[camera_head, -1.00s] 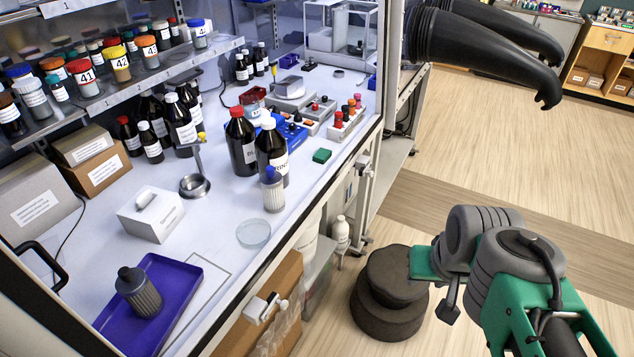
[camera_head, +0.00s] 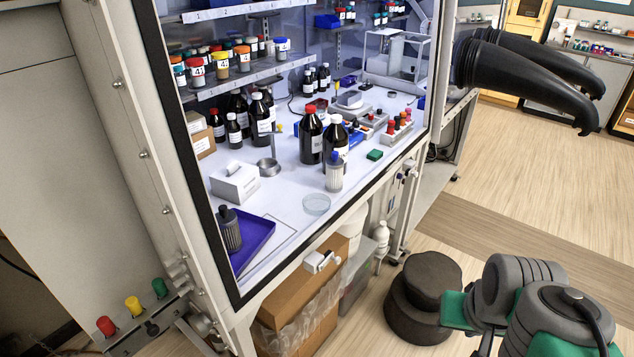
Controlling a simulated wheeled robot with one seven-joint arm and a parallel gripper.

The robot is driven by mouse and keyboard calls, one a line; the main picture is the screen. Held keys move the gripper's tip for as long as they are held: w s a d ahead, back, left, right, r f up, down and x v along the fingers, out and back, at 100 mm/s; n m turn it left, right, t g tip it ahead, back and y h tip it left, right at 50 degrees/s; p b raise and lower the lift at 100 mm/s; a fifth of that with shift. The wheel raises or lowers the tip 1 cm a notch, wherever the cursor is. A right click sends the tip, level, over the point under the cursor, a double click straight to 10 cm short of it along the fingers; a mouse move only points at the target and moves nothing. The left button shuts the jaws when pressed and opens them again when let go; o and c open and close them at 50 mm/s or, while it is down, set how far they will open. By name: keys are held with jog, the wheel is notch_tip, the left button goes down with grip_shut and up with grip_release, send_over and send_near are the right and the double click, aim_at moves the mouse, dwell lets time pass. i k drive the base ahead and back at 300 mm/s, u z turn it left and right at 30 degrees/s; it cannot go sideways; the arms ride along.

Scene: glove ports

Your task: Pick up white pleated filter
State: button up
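A white pleated filter with a blue cap (camera_head: 334,172) stands upright on the white bench inside the cabinet, just in front of the dark bottle with a white cap (camera_head: 335,139). A grey pleated cartridge with a dark cap (camera_head: 229,229) stands on the purple tray (camera_head: 257,237) at the left end of the bench. Parts of my grey and green arm show at the lower right, outside the cabinet and well away from the filter. My gripper's fingers are not in the picture.
A glass dish (camera_head: 316,204) lies by the front edge, left of the filter. The cabinet's dark frame (camera_head: 205,215) bounds the left. Black gloves (camera_head: 520,80) stick out at right. Round grey stools (camera_head: 424,290) stand below.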

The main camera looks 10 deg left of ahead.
aim_at(334, 164)
jog(key=u, duration=0.7)
jog(key=i, duration=1)
jog(key=k, duration=0.5)
jog(key=z, duration=1.75)
jog(key=i, duration=1)
jog(key=u, duration=4.15)
jog(key=i, duration=0.5)
